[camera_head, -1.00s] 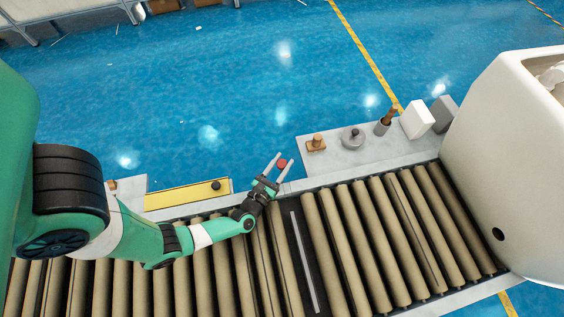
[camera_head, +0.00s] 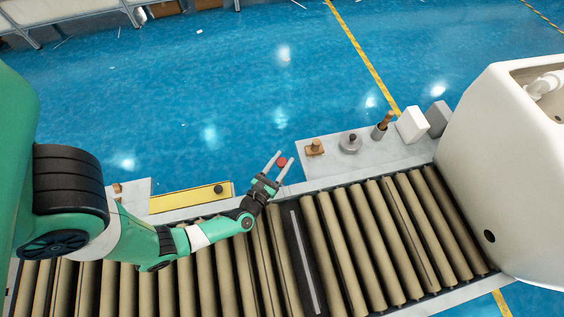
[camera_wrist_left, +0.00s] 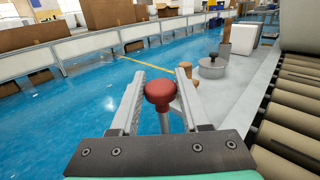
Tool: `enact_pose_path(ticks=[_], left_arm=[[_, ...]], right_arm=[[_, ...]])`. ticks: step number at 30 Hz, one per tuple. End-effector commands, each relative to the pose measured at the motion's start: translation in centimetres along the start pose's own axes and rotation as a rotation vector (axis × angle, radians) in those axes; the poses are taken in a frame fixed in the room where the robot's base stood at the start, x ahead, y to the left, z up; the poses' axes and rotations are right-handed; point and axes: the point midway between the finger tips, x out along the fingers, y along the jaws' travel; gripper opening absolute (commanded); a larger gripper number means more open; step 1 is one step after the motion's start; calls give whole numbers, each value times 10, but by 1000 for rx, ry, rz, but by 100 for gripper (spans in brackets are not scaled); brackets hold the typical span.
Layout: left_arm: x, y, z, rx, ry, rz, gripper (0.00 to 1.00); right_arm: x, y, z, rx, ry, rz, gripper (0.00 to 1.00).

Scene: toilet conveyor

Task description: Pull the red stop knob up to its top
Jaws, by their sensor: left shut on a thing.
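The red stop knob (camera_head: 282,161) stands at the far edge of the conveyor. In the left wrist view the red knob (camera_wrist_left: 160,92) is a rounded cap on a pale upright stem, between the two finger bars. My left gripper (camera_head: 279,163) reaches it from the near side and is shut on it, with the fingers on either side. The stem's lower end is hidden behind the gripper's body. My right gripper is in neither view.
The roller conveyor (camera_head: 345,250) runs beneath my left arm. A pale side shelf (camera_head: 330,168) holds a wooden-topped stamp (camera_head: 314,147), a grey round weight (camera_head: 349,143) and boxes. A white toilet (camera_head: 500,150) stands at right. A yellow panel (camera_head: 185,198) lies left of the gripper.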

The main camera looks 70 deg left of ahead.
Motion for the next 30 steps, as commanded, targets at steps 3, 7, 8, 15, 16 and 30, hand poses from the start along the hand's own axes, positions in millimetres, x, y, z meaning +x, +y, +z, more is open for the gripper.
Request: enact_pose_path(ticks=[3,7,8,15,16,30], left_arm=[[1,0,21,-1,-9,1,0],[1,0,21,0,-10,1,0],[1,0,21,-1,-11,1,0],[1,0,20,-1,-11,2,63],[1,0,20,-1,-10,2,68],[-11,-2,19,-1,-2,-4,75]], right_arm=[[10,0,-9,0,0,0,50],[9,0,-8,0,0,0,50],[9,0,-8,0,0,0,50],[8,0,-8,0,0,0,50],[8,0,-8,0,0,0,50],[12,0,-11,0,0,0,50]])
